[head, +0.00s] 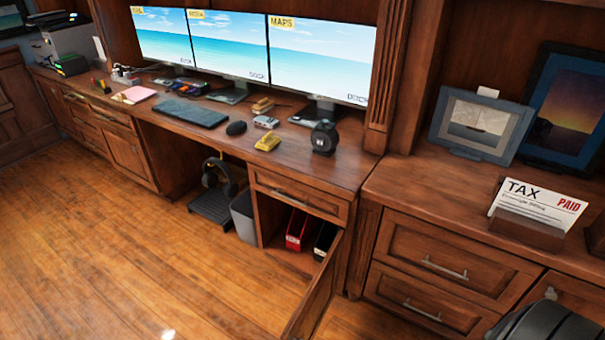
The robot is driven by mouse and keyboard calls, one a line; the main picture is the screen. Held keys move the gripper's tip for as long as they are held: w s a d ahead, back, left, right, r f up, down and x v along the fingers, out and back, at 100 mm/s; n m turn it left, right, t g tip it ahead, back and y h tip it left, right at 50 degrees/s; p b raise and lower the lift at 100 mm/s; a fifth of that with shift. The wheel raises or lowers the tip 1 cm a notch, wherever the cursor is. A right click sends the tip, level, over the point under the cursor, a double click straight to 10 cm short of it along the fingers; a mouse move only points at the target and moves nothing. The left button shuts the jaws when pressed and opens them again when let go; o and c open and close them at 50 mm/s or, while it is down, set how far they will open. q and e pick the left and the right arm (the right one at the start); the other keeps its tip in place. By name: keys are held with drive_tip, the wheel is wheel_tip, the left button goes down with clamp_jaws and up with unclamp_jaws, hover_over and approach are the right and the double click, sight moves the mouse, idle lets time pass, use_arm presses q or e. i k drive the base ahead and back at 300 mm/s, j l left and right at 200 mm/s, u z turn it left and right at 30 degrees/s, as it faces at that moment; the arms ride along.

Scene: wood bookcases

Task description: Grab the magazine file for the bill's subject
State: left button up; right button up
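A bill (540,203) reading "TAX" and "PAID" stands upright in a wooden holder (526,231) on the right counter. A red magazine file (297,229) stands inside the open cabinet under the desk. A black magazine file (324,241) stands to its right, partly hidden by the cabinet's edge and open door. I cannot read labels on either file. Neither of my grippers can be made out in the head view.
The cabinet door (318,292) hangs open toward the floor's front. A grey bin (243,217) stands left of the cabinet. A dark rounded shape, perhaps part of me, fills the bottom right corner. The wood floor (150,250) at left is clear.

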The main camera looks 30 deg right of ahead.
sight(301, 225)
drive_tip(key=z, duration=2.35)
drive_tip(key=j, duration=0.5)
drive_tip(key=k+j, duration=0.15)
drive_tip(key=j, duration=0.35)
drive_tip(key=j+z, duration=0.1)
drive_tip(key=j, duration=0.4)
drive_tip(key=k+j, duration=0.15)
drive_tip(key=j, duration=0.35)
drive_tip(key=k+j, duration=0.1)
drive_tip(key=j, duration=0.4)
drive_tip(key=k+j, duration=0.1)
drive_tip(key=j, duration=0.4)
drive_tip(key=k+j+z, duration=0.1)
drive_tip(key=j, duration=0.4)
drive_tip(key=k+j, duration=0.1)
drive_tip(key=j, duration=0.4)
